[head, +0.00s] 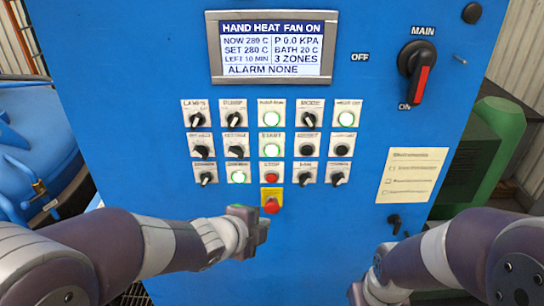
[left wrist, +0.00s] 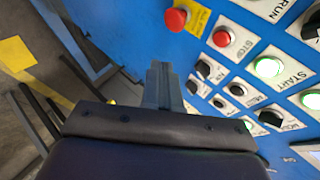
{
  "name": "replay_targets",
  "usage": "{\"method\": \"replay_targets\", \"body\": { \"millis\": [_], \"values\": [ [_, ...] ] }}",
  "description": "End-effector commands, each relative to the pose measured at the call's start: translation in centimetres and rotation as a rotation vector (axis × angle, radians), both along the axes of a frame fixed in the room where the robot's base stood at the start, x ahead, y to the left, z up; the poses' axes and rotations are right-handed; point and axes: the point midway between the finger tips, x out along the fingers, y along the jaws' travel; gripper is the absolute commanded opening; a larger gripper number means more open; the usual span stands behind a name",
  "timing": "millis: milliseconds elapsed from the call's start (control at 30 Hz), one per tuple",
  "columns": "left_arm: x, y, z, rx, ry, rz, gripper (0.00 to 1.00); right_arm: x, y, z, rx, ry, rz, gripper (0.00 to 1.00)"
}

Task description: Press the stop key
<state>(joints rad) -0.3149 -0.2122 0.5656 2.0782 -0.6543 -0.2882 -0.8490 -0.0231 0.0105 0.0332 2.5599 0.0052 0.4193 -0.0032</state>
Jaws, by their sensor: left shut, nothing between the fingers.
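The stop key (head: 271,177) is a red round button on a white plate in the lower row of the blue panel, below the green-lit start key (head: 271,147). In the left wrist view the stop key (left wrist: 222,38) shows its label. My left gripper (head: 250,222) is shut and empty, in front of the panel, below and left of the stop key and apart from it in the picture. Its fingers (left wrist: 163,80) point toward the panel in the left wrist view. My right arm comes in at the lower right; its fingertips are not clearly visible.
A red emergency-type button on a yellow plate (head: 271,200) sits just below the stop key, close to my left gripper. Selector knobs and lit keys surround the stop key. The display (head: 270,47) reads HAND HEAT FAN ON. A main switch (head: 418,70) is at upper right.

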Motion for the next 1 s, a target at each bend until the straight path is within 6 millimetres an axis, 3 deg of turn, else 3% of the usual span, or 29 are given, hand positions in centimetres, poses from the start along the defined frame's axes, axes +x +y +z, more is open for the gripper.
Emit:
{"method": "replay_targets", "body": {
  "millis": [33,133,567,1000],
  "values": [
    [0.0,-0.9,1.3,0.015,-0.032,-0.050,0.00,0.0,0.0,1.0,0.000,0.001,0.000,0.43],
    [0.0,-1.8,2.0,0.034,-0.078,-0.112,0.00,0.0,0.0,1.2,0.000,0.001,0.000,0.43],
    [0.3,-2.0,2.1,0.039,-0.087,-0.124,0.00,0.0,0.0,1.3,0.000,0.001,0.000,0.43],
    [6.2,-1.9,2.3,0.038,-0.084,-0.122,0.00,0.0,0.0,4.6,0.000,0.001,0.000,0.43]
  ]
}}
